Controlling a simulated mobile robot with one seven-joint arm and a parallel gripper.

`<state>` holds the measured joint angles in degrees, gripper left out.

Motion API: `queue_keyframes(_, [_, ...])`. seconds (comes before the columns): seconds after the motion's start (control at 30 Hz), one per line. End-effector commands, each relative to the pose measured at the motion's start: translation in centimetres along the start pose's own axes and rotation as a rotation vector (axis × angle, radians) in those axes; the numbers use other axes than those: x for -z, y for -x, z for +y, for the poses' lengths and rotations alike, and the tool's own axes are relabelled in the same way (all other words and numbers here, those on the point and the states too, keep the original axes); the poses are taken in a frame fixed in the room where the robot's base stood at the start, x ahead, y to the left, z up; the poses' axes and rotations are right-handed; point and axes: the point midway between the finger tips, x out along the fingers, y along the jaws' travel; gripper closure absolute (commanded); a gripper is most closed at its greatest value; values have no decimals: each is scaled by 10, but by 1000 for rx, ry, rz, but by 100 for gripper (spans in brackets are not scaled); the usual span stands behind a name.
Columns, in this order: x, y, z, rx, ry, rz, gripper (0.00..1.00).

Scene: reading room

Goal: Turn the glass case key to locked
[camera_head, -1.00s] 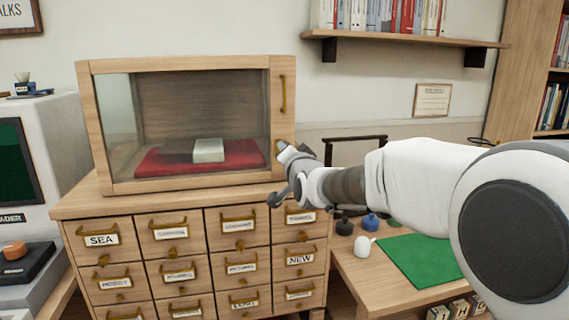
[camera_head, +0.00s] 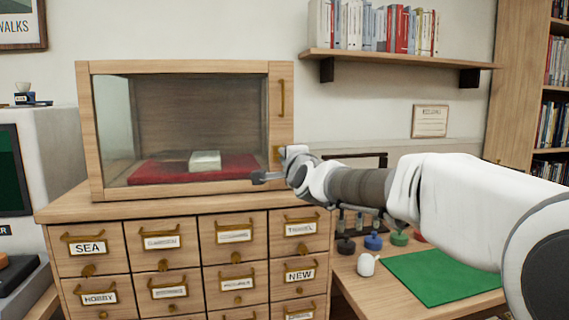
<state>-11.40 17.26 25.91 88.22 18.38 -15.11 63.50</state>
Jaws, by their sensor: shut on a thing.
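The glass case (camera_head: 180,65) has a wooden frame and stands on the drawer cabinet, its glass front shut. A brass handle (camera_head: 282,98) is upright on its right frame post. The brass key or lock plate (camera_head: 277,152) shows only as a small patch low on that post. My gripper (camera_head: 279,154) is at this spot, shut on the key, and hides most of it. I cannot tell which way the key is turned. Inside the case a pale book (camera_head: 205,160) lies on a red cushion (camera_head: 160,172).
The wooden drawer cabinet (camera_head: 150,208) with labelled drawers is under the case. At the right, a desk holds a green mat (camera_head: 445,276), a small white pot (camera_head: 367,265) and several small coloured pots (camera_head: 373,242). A wall shelf (camera_head: 400,58) with books hangs above my arm.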

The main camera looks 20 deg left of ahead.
Motion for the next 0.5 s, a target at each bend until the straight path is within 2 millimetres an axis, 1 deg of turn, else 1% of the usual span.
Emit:
queue_keyframes(0.03, [1,0,-4,11,-12,2,100])
queue_keyframes(0.5, [0,0,-5,11,-39,2,100])
